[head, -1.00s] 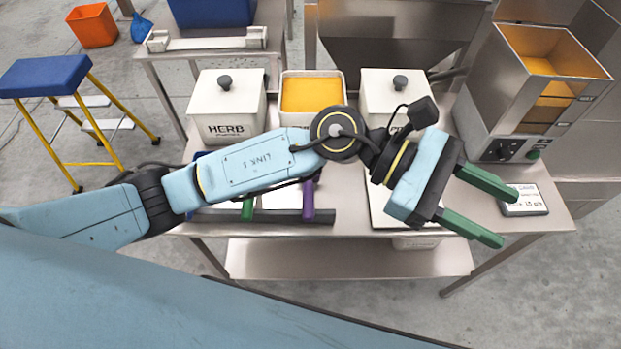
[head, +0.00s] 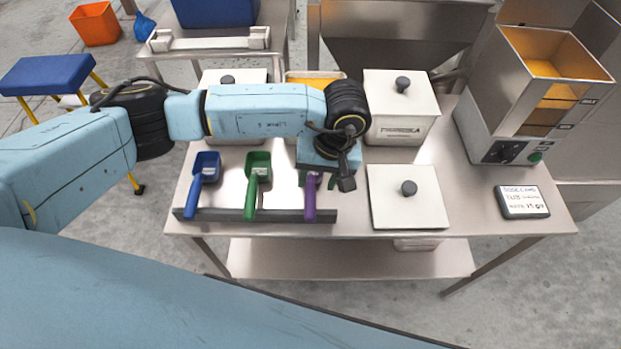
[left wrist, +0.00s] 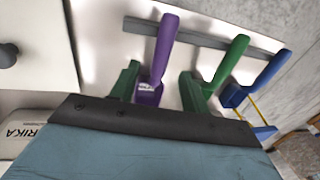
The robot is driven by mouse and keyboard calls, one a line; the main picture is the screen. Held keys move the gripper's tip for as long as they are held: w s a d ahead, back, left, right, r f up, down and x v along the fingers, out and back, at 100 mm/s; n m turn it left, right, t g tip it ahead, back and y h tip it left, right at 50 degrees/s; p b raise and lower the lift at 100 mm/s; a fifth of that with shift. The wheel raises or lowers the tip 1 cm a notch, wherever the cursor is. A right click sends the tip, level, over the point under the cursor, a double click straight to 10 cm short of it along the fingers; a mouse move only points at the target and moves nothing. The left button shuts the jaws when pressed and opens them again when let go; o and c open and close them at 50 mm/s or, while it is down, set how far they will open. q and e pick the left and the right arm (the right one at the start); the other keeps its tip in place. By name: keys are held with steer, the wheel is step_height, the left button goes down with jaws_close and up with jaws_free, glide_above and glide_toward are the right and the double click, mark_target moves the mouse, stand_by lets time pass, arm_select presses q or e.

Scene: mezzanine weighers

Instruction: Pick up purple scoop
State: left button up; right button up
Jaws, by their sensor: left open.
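The purple scoop (head: 310,203) lies on the steel table with its handle over a dark rail. Its bowl end is mostly hidden under my left gripper (head: 318,179). In the left wrist view the purple scoop (left wrist: 154,62) has its bowl between the two green fingers of my left gripper (left wrist: 160,80), with its handle reaching beyond them to the rail. The gripper is open and points down; I cannot tell whether a finger touches the scoop. My right gripper is not in view.
A green scoop (head: 257,183) and a blue scoop (head: 203,182) lie left of the purple one on the same rail (head: 285,216). A white lid (head: 407,212) with a dark knob lies to the right. Lidded white bins (head: 402,112) stand behind.

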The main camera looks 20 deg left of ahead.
mark_target(311, 193)
arm_select(q)
steer(key=shift+s+a+f+p, duration=0.1)
steer(key=shift+a+f, duration=0.15)
steer(key=shift+f, duration=0.9)
steer(key=shift+s+a+f+p, duration=0.1)
steer(key=shift+a+f, duration=0.15)
steer(key=shift+f, duration=0.9)
steer(key=shift+a+f+p, duration=0.1)
steer(key=shift+a+f, duration=0.15)
steer(key=shift+f, duration=0.9)
jaws_close()
steer(key=shift+r, duration=5.05)
